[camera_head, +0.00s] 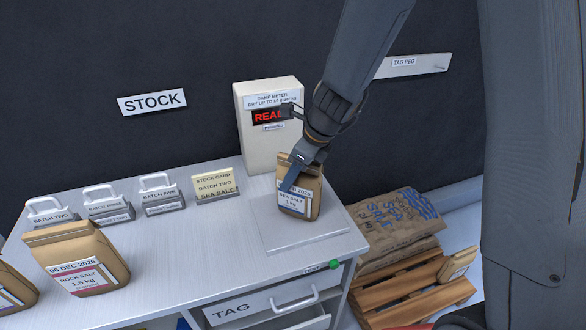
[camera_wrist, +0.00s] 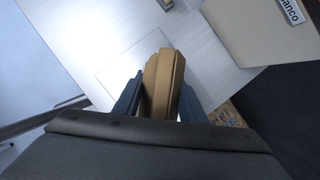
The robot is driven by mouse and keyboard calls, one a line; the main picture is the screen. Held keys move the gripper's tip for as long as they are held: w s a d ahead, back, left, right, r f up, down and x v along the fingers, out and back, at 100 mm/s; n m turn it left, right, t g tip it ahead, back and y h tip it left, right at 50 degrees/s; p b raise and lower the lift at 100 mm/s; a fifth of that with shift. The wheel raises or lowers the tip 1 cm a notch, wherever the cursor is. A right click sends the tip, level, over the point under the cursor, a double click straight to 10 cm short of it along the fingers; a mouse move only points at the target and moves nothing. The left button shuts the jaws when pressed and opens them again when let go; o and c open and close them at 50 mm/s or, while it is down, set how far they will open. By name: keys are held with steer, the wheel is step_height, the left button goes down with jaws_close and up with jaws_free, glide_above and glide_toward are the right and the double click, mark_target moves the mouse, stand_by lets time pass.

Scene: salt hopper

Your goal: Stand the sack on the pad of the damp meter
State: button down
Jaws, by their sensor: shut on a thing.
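My gripper (camera_head: 303,166) is shut on a brown paper sack (camera_head: 300,203) with a white and blue label reading SEA SALT 1 kg. The sack is upright over the flat square pad (camera_head: 322,246) in front of the damp meter (camera_head: 264,110). I cannot tell whether its base touches the pad. The meter is a cream box whose red display begins READ, the rest hidden by my arm. In the wrist view the sack (camera_wrist: 165,75) stands between my two fingers (camera_wrist: 158,100), and the pad outline (camera_wrist: 115,65) shows beside it.
A ROCK SALT 1.5 kg sack (camera_head: 77,262) stands at the front left, with part of another beside it. Several batch blocks with handles (camera_head: 107,202) and a stock card (camera_head: 216,184) line the back. A pallet (camera_head: 415,290) with large salt sacks (camera_head: 390,230) lies right of the table.

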stand_by(0.3)
steer(key=c, duration=1.1)
jaws_free()
steer(key=shift+f, duration=0.1)
steer(key=v, duration=1.2)
steer(key=shift+d, duration=0.1)
